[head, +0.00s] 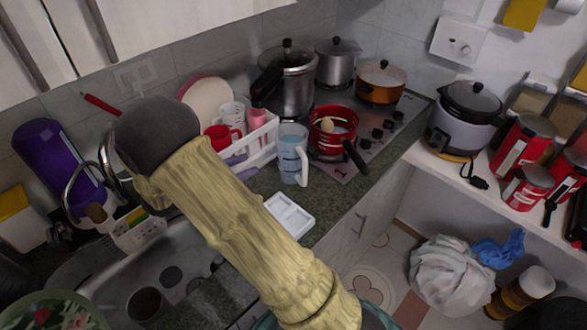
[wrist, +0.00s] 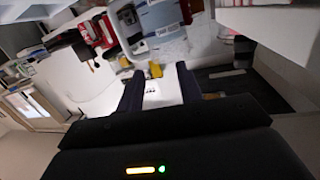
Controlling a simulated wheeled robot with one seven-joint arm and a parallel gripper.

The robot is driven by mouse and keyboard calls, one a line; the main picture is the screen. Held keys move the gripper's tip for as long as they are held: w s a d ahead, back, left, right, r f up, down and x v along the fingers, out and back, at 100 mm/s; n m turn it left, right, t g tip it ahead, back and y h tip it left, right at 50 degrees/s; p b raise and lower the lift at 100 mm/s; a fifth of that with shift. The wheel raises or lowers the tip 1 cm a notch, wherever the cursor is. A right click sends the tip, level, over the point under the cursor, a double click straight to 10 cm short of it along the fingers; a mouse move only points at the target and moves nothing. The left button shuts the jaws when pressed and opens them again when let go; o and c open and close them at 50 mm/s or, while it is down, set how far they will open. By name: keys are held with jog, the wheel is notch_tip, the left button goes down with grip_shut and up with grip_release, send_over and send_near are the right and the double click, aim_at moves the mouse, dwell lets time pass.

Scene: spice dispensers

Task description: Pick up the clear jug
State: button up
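The clear jug (head: 291,155) stands upright on the dark counter in the head view. It is a see-through, bluish measuring jug with a white handle on its right side. It stands between the white dish rack and the red pot. My gripper (wrist: 159,72) shows in the wrist view with its two dark fingers apart and nothing held between them. In the head view my arm crosses the middle, left of the jug, and the gripper itself cannot be made out there. I cannot identify the jug in the wrist view.
The white dish rack (head: 250,148) with cups is close on the jug's left. The red pot (head: 333,130) is close on its right, on the stove (head: 375,135). A white divided tray (head: 289,215) lies in front. The sink (head: 175,262) is at lower left.

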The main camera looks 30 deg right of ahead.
jog(key=s+g, duration=0.1)
jog(key=s+a+f+m+g+h, duration=0.1)
jog(key=s+a+g, duration=0.1)
jog(key=s, duration=0.1)
jog(key=shift+s+a+f+m+g+h+b, duration=0.1)
jog(key=shift+a+f+m+g+h+b, duration=0.1)
jog(key=shift+f+m+g+h+b, duration=0.15)
jog(key=shift+d, duration=0.15)
jog(key=p, duration=0.3)
send_near(305, 166)
jog(key=d, duration=0.4)
jog(key=shift+d+r, duration=0.1)
jog(key=shift+d, duration=0.5)
jog(key=shift+d, duration=0.1)
jog(key=d, duration=0.1)
jog(key=d+p, duration=0.1)
jog(key=d, duration=0.3)
jog(key=shift+f, duration=0.4)
